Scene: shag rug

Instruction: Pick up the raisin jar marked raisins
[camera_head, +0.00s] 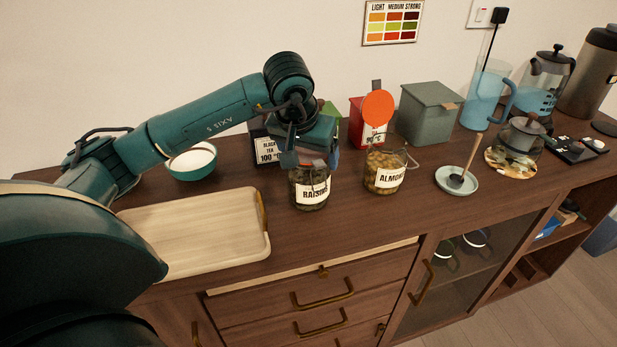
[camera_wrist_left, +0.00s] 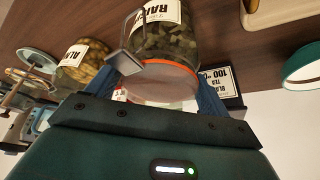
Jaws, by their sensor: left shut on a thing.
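The raisin jar (camera_head: 310,190) is a glass jar of dark contents with a white label reading RAISINS. It stands on the wooden sideboard, or just at its surface; I cannot tell whether it is lifted. My left gripper (camera_head: 308,160) is above it, its fingers around the jar's top and shut on it. In the left wrist view the jar (camera_wrist_left: 168,38) appears upside down between the fingers (camera_wrist_left: 162,85), with its orange-rimmed lid nearest the palm. The right gripper is not in view.
The almond jar (camera_head: 383,172) stands close to the right. A wooden tray (camera_head: 190,250) lies to the left, with a green bowl (camera_head: 193,173) behind it. A black tea box (camera_head: 266,150) and red tin (camera_head: 357,125) are behind. A saucer (camera_head: 447,182) stands further right.

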